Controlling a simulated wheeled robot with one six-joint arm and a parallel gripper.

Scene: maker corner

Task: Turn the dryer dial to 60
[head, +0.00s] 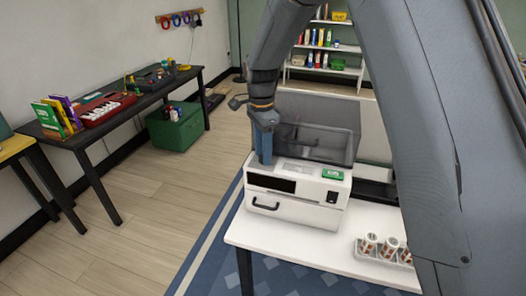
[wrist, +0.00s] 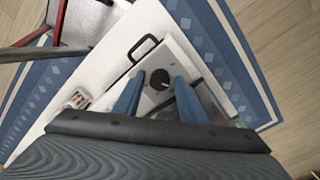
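The dryer (head: 292,208) is a white box with a black handle, a dark display on its front and a raised smoky lid (head: 318,140). It stands on a white table. My gripper (head: 264,158) points down over the left part of its top. In the wrist view, the black round dial (wrist: 160,78) has a small light mark and shows between the two blue fingertips of my gripper (wrist: 159,82). The fingers are apart, one on each side of the dial. I cannot tell whether they touch it. The scale numbers are not legible. The head view hides the dial behind my gripper.
The white table (head: 300,247) also bears a tray of spools (head: 385,250) at right. A green label (head: 333,174) lies on the dryer's top. The dryer's handle (wrist: 142,47) shows beyond the dial. A black bench (head: 120,108) and green crate (head: 175,130) stand at left.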

